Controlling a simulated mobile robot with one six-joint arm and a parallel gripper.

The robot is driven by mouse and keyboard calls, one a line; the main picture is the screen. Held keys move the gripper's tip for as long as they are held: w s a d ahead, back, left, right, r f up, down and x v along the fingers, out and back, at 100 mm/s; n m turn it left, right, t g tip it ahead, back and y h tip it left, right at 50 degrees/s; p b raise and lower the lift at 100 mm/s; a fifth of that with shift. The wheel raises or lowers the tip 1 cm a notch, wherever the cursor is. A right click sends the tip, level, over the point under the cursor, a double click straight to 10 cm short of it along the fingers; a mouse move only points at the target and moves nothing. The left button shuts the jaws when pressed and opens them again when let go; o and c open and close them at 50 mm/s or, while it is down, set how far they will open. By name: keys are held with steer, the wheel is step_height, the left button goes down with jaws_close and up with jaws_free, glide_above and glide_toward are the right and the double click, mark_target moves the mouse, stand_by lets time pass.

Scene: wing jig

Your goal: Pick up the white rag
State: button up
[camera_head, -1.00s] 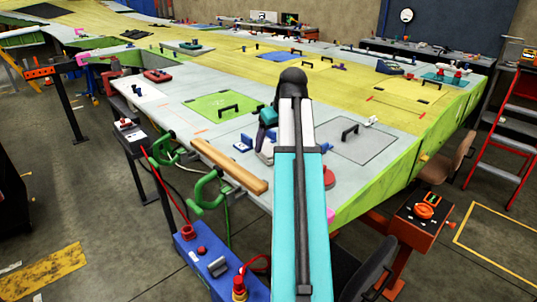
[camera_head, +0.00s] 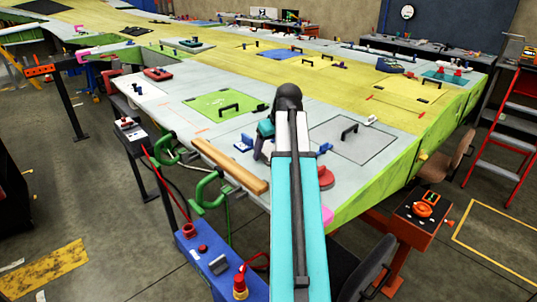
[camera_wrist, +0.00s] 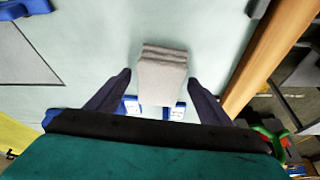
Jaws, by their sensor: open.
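The white rag (camera_wrist: 162,70) shows in the wrist view as a folded, pale grey-white stack on the light table panel. My gripper (camera_wrist: 160,78) is open, with one dark finger on each side of the rag. Gaps show between the fingers and the rag, and I cannot tell the height of the fingertips above the panel. In the head view my gripper (camera_head: 264,140) is over the near part of the wing table (camera_head: 185,115), partly behind my arm. The rag is not clear there.
A wooden bar (camera_head: 230,165) runs along the table's near edge, with green clamps (camera_head: 208,190) below it. Blue pieces (camera_head: 243,145) lie left of my gripper. A red round item (camera_head: 325,177) sits right of my arm. A green panel (camera_head: 218,103) lies beyond.

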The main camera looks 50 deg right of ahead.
mark_target(268, 148)
steer(key=shift+f, duration=0.2)
stand_by(0.7)
steer(key=c, duration=1.1)
steer(key=shift+d+r+b, duration=0.1)
steer(key=shift+r+b, duration=0.65)
steer(key=shift+r, duration=1.1)
steer(key=s+d+b, duration=0.1)
steer(key=s+d, duration=0.2)
steer(key=s, duration=0.1)
steer(key=s+d+r+b, duration=0.1)
steer(key=s+d, duration=0.1)
steer(key=s, duration=0.3)
steer(key=s+d+b, duration=0.1)
steer(key=s+d, duration=0.2)
steer(key=s, duration=0.1)
steer(key=shift+s+d+r+b, duration=0.2)
steer(key=shift+d+r+b, duration=0.1)
steer(key=shift+r+b, duration=0.05)
